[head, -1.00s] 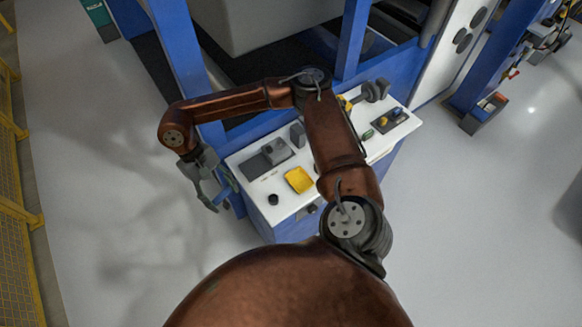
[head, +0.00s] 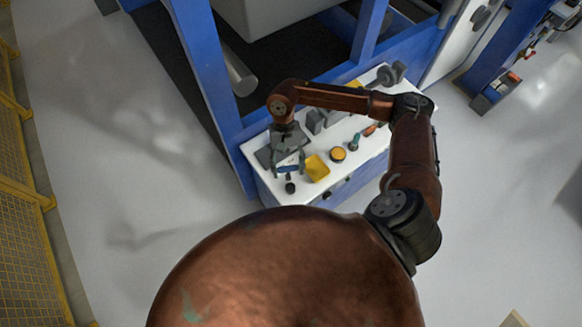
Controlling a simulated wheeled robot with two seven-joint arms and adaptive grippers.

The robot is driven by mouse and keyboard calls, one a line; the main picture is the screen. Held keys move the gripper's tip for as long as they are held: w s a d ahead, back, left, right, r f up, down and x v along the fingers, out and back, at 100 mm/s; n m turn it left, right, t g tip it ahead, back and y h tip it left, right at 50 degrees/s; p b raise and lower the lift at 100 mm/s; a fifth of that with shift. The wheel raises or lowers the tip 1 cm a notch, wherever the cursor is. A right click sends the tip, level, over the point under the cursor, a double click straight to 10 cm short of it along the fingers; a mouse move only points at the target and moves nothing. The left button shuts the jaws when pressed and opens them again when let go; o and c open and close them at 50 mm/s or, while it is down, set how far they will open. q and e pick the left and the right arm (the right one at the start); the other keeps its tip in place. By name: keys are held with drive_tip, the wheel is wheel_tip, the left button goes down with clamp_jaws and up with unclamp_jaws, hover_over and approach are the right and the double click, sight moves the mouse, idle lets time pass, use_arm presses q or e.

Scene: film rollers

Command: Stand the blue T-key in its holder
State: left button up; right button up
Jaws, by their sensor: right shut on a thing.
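My right gripper (head: 287,167) is over the front left part of the white worktop (head: 337,187), pointing down. It is shut on the blue T-key (head: 288,170), whose blue crossbar shows between the fingers. A small black round piece (head: 290,188), which looks like the holder, stands on the worktop just below the key in the picture. The key's lower end is small and dark here, so I cannot tell whether it is in the holder or above it. My left gripper is not in view.
A yellow tray (head: 317,168) lies close to the right of the gripper. Beyond it are a round orange-topped tin (head: 338,154), a green-handled tool (head: 355,142) and a red-handled tool (head: 371,129). A dark plate (head: 263,157) lies behind the gripper. Blue machine posts (head: 207,70) rise behind.

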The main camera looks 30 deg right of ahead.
sight(290, 177)
drive_tip(key=shift+s+d+f+m, duration=0.15)
drive_tip(key=shift+s+f+m, duration=0.1)
drive_tip(key=shift+m, duration=0.05)
drive_tip(key=shift+s+f, duration=0.15)
drive_tip(key=shift+f, duration=0.4)
drive_tip(key=shift+f+b, duration=0.35)
drive_tip(key=shift+f, duration=1.15)
drive_tip(key=shift+f+b, duration=1.45)
drive_tip(key=shift+f, duration=1.05)
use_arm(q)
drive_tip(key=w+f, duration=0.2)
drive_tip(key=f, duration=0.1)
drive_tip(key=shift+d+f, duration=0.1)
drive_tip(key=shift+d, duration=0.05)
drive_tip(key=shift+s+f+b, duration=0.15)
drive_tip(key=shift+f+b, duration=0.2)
use_arm(e)
drive_tip(key=shift+r, duration=0.1)
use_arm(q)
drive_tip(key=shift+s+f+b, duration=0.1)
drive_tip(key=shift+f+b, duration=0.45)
use_arm(e)
drive_tip(key=shift+f, duration=0.2)
